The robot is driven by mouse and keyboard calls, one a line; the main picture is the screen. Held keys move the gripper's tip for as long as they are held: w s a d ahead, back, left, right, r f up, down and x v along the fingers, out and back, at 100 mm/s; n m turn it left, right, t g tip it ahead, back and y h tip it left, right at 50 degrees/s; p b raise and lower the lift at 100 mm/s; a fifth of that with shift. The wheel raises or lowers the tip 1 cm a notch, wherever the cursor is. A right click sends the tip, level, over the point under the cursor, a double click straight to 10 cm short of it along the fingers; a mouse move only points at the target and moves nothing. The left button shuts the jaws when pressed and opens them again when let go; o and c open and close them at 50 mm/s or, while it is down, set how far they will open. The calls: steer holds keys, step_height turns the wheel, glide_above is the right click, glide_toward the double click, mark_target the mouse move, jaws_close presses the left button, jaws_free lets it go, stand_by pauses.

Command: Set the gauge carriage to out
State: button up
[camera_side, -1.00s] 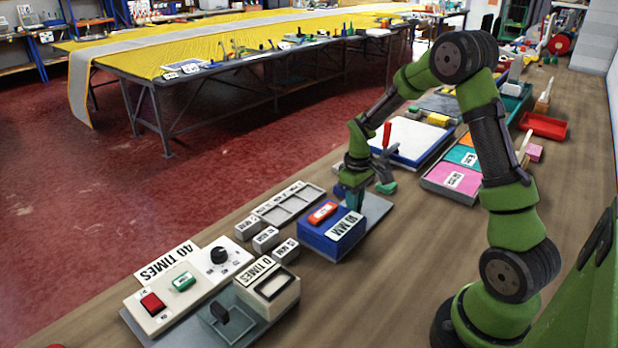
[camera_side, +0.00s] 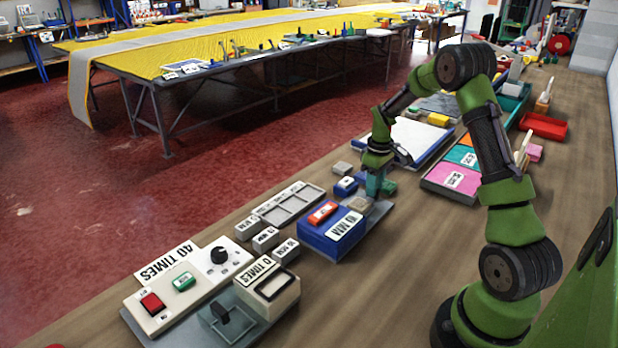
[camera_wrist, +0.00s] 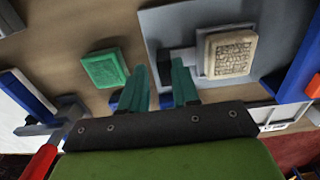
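The gauge is a blue box (camera_side: 318,240) with a red top piece (camera_side: 322,213) and an "MM" label, beside a grey plate (camera_side: 380,212). A beige square block (camera_side: 359,204) sits on this plate; it appears to be the carriage. In the wrist view the beige block (camera_wrist: 229,54) has a dark bar on its left side, partly behind my right finger. My gripper (camera_side: 371,192) is low at the plate's far end. In the wrist view its two green fingers (camera_wrist: 160,78) are apart, with a gap between them. Contact with the bar cannot be told.
A green block (camera_wrist: 105,68) lies left of my fingers in the wrist view. A small blue block (camera_side: 345,186) and a grey block (camera_side: 342,168) stand beside my gripper. A grey tray (camera_side: 289,205) and control boxes (camera_side: 165,298) are nearer the camera.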

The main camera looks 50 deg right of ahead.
mark_target(372, 200)
step_height(372, 200, up, 17)
stand_by(0.7)
steer(key=s+a+r+m+t, duration=0.1)
steer(key=s+a, duration=0.3)
steer(key=a, duration=0.5)
steer(key=s+a+r+m+t+y, duration=0.1)
steer(key=s+a, duration=0.4)
steer(key=a, duration=0.5)
steer(key=s+a+r+m+t+y, duration=0.1)
steer(key=s+a+t, duration=0.4)
steer(key=a, duration=0.5)
steer(key=shift+s+a+r+m, duration=0.25)
steer(key=shift+r+m, duration=0.25)
steer(key=shift+r, duration=0.25)
